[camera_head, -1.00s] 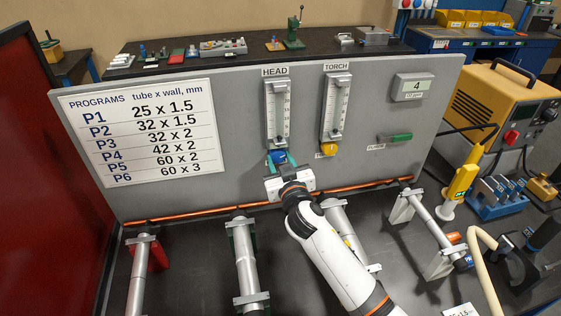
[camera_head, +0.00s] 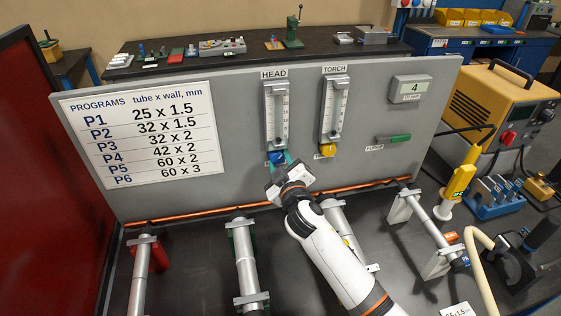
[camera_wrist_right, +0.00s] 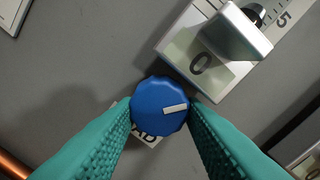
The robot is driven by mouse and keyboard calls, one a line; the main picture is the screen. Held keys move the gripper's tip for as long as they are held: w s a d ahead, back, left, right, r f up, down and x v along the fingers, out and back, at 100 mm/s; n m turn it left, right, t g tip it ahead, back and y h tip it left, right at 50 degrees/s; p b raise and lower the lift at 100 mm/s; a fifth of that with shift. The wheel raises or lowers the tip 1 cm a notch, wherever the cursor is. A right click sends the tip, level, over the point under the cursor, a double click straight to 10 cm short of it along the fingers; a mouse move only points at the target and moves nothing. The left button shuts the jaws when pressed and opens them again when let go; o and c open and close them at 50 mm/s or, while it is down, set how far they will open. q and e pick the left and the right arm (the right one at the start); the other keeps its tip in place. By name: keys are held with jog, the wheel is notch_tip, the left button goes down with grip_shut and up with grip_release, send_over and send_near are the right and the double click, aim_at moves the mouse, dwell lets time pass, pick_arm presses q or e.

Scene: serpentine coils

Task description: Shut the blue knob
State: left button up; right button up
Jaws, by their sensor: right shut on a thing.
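The blue knob (camera_head: 277,157) sits on the grey panel below the flowmeter labelled HEAD (camera_head: 275,115). In the right wrist view the blue knob (camera_wrist_right: 160,105) shows a white pointer mark toward the right. My right gripper (camera_head: 281,165) is at the knob, its green fingers on both sides of it; the right wrist view shows the fingers (camera_wrist_right: 160,118) shut on it. The HEAD flowmeter's lower end (camera_wrist_right: 205,60) shows a 0 and a metal float block close to it. A label under the knob is partly hidden. My left gripper is not in view.
A yellow knob (camera_head: 327,150) is below the TORCH flowmeter (camera_head: 334,108), to the right. A programs sign (camera_head: 140,134) is at left.

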dwell(0.5)
jog(key=o, duration=1)
